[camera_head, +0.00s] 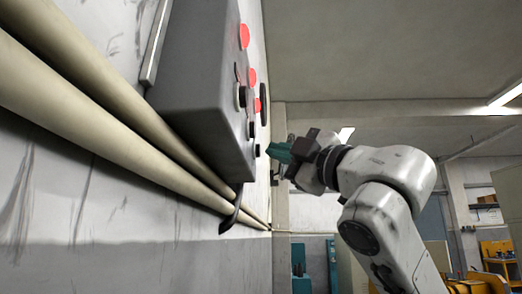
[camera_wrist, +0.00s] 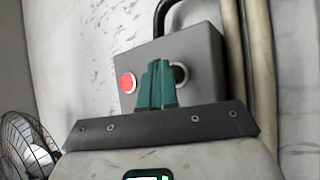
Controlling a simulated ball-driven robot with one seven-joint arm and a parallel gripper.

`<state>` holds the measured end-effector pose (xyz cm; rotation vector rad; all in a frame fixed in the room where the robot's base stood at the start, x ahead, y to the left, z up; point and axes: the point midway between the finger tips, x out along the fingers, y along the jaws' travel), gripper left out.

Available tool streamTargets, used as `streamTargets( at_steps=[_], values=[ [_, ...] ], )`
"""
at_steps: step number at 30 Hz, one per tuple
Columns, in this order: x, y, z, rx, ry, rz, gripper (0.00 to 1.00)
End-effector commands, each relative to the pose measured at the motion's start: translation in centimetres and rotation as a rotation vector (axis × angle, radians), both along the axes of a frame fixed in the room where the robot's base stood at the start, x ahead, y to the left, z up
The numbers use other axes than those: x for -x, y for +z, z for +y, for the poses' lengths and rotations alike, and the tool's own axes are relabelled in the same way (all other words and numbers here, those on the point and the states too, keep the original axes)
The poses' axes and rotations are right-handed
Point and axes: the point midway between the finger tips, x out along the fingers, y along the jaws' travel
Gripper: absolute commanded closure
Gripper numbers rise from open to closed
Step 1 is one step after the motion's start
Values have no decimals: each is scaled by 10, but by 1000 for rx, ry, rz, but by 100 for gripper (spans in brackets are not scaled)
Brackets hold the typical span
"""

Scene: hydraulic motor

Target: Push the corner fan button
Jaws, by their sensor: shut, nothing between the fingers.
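In the wrist view, a grey box (camera_wrist: 205,62) on the wall carries a red round button (camera_wrist: 128,82) and a dark round button (camera_wrist: 180,74). My gripper (camera_wrist: 155,64) is shut and empty, its teal fingers together in front of the box, between the two buttons. The fingers partly cover the dark button's left side. I cannot tell whether they touch the box. In the head view, my gripper (camera_head: 279,152) is just right of a grey control box (camera_head: 205,85) with several red and dark buttons. No label marks which button is for the fan.
A black caged fan (camera_wrist: 25,148) stands at the lower left of the wrist view. Cream pipes (camera_head: 110,130) run along the wall below the control box, and a black cable (camera_head: 232,210) hangs beneath it.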

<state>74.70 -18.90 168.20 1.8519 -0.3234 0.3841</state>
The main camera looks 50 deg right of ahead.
Motion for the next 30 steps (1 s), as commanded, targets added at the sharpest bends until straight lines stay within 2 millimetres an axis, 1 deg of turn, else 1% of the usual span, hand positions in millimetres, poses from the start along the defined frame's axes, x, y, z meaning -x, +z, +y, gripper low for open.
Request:
streamTargets(
  at_steps=[12,18,30],
  values=[
    [31,1,-25,-1,-2,-1,100],
    [42,0,-33,0,-2,-1,100],
    [43,-2,-36,-8,1,1,100]
  ],
)
